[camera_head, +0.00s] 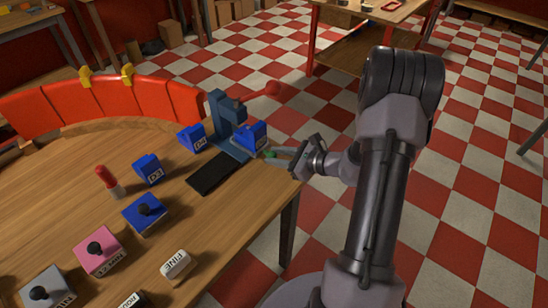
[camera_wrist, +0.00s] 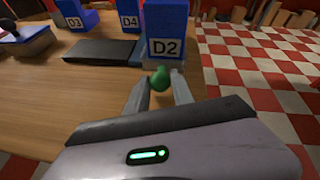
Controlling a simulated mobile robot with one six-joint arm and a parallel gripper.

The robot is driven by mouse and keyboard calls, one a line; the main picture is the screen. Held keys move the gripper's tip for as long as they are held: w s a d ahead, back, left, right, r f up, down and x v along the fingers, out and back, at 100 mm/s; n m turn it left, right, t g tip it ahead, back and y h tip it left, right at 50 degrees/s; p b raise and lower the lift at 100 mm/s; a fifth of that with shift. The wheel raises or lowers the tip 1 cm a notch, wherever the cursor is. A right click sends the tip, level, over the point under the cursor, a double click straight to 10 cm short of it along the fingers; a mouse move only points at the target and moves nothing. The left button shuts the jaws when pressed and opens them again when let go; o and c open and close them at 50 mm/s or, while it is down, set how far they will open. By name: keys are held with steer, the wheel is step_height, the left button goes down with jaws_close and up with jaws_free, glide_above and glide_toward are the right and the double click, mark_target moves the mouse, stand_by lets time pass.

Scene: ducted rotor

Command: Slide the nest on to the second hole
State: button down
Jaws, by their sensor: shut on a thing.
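A blue block labelled D2 (camera_wrist: 166,20), likely the nest, sits at the foot of a blue press-like stand (camera_head: 222,112) near the table's right edge. It also shows in the head view (camera_head: 251,136). A green knob (camera_wrist: 159,76) is at its front; the wrist view does not show clearly how it joins the block. My gripper (camera_head: 278,154) reaches in from the right and is shut on the green knob, with one finger on each side. The stand has a red-ended lever (camera_head: 273,90). No holes can be made out.
A dark flat slab (camera_head: 218,173) extends from the stand. Blue blocks D4 (camera_head: 191,138) and D3 (camera_head: 149,168) stand to the left. Several knobbed blocks, a red-topped peg (camera_head: 107,180) and a white FINE block (camera_head: 175,265) occupy the wooden table (camera_head: 235,215). Orange panels (camera_head: 110,100) line the back.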

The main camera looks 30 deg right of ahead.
steer(key=c, duration=1.1)
jaws_free()
steer(key=shift+d, duration=0.35)
steer(key=shift+a, duration=0.1)
steer(key=p+v, duration=0.5)
steer(key=v, duration=1.2)
steer(key=shift+s+r, duration=0.15)
